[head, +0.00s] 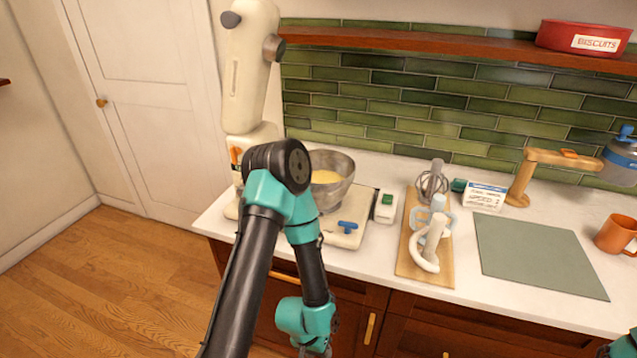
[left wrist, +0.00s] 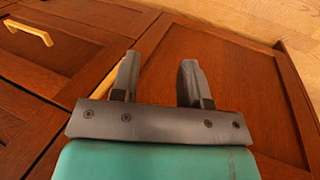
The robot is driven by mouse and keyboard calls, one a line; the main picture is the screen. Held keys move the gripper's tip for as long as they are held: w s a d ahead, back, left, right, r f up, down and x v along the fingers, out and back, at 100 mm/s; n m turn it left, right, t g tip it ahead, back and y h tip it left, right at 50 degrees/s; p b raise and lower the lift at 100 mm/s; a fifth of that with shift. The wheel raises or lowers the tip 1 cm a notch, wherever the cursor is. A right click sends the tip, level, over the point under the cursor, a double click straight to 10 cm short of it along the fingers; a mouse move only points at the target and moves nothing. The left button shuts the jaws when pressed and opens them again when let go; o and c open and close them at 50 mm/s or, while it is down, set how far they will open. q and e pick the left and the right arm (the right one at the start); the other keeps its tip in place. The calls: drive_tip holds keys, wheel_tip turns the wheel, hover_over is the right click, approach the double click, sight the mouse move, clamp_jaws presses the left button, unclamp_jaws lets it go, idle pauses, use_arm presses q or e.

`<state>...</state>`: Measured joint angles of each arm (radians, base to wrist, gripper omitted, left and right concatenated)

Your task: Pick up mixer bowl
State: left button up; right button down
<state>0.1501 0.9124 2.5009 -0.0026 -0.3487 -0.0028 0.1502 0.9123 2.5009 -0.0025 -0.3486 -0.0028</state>
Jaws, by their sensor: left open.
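The mixer bowl (head: 336,188) is a grey metal bowl with yellow contents inside. It sits on the cream base of the stand mixer (head: 250,75) at the left end of the counter, and my left arm hides its left side in the head view. The mixer head is tilted up, clear of the bowl. My left gripper (left wrist: 156,85) is open and empty in the left wrist view, in front of the wooden cabinet doors below the counter. Only a small piece of my right arm shows at the lower right edge of the head view; its gripper is out of sight.
A wooden board (head: 425,265) with whisk, paddle and hook attachments lies right of the mixer. A small white box with a green top (head: 386,206) stands between them. Further right are a label card (head: 485,196), a green mat (head: 538,255) and an orange mug (head: 615,234).

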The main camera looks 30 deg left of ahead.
use_arm(q)
drive_tip(key=o, duration=1)
